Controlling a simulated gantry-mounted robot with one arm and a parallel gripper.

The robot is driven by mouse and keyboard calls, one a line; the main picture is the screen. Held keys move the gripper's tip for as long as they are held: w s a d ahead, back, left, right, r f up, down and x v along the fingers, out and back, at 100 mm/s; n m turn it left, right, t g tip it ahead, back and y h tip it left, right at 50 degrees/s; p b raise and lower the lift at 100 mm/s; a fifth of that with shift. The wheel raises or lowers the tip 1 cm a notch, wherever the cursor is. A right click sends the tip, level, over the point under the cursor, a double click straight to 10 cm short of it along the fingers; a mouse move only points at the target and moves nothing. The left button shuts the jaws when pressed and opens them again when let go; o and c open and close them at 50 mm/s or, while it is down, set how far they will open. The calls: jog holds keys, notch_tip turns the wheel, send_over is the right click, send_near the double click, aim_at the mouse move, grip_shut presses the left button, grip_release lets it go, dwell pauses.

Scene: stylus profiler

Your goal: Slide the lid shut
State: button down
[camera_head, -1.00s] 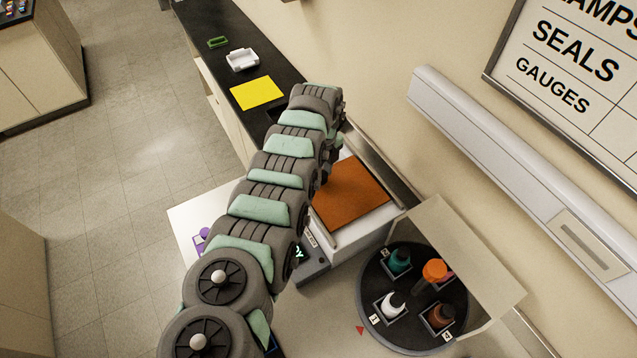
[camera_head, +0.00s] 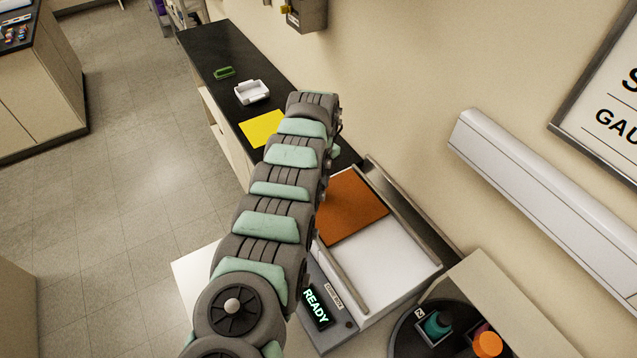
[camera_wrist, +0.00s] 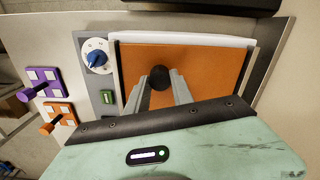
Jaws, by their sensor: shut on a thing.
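The lid is an orange-brown flat panel (camera_head: 350,207) between two metal rails on a white box (camera_head: 385,262). It lies toward the far end of the rails, and a wide white surface is bare on the near side. In the wrist view the lid (camera_wrist: 205,72) fills the middle, with a dark round knob (camera_wrist: 159,77) standing on it. My gripper (camera_wrist: 160,84) is shut on this knob, one finger on each side. In the head view my arm hides the gripper and the knob.
A panel with a lit READY display (camera_head: 316,308) is at the box's near left. A carousel (camera_head: 410,335) with bottles stands at the lower right. A yellow sheet (camera_head: 262,128) and white tray (camera_head: 252,91) lie on the black counter. A dial (camera_wrist: 97,56) is beside the lid.

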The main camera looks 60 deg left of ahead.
jog(key=shift+a+f, duration=0.1)
dwell(0.3)
jog(key=c, duration=1.1)
grip_release()
jog(key=shift+a, duration=0.1)
notch_tip(320, 180, up, 11)
